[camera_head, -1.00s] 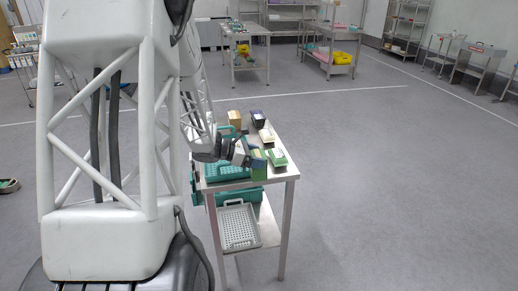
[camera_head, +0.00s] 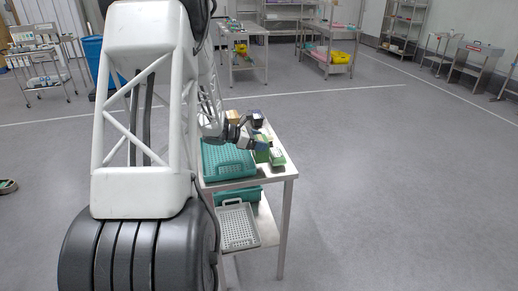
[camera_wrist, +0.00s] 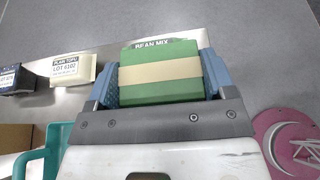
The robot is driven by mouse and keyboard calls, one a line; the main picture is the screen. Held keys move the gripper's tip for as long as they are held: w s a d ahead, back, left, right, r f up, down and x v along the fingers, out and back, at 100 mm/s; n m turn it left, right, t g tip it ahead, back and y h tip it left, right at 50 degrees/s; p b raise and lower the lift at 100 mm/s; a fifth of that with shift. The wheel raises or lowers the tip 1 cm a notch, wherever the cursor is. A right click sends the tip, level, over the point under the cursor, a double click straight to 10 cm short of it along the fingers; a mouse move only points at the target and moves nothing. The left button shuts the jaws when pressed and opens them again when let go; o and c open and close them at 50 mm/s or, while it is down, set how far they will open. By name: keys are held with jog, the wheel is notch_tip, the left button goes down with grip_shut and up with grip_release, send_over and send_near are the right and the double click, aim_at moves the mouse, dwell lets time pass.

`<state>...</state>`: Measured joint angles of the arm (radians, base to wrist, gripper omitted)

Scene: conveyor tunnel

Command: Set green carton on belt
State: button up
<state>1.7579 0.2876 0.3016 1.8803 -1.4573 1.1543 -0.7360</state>
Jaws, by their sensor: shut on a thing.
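My gripper (camera_head: 262,143) is at the right side of a steel table. In the wrist view, its blue fingers (camera_wrist: 165,82) are shut on the two sides of a green carton (camera_wrist: 140,91) with a beige band. I cannot tell whether the held carton touches the table. No belt can be made out in either view.
The steel table (camera_head: 282,178) carries a teal tray (camera_head: 231,171) at the left. A cream tofu carton (camera_wrist: 73,69), a dark carton (camera_wrist: 16,79) and a brown carton (camera_wrist: 14,137) stand nearby. A grey perforated basket (camera_head: 238,226) is on the lower shelf. The floor at right is clear.

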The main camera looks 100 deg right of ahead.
jog(key=shift+d, duration=0.1)
dwell(0.3)
jog(key=shift+f, duration=1.7)
jog(key=shift+f, duration=0.1)
jog(key=o, duration=1.2)
jog(key=shift+o, duration=0.2)
jog(key=v, duration=1.2)
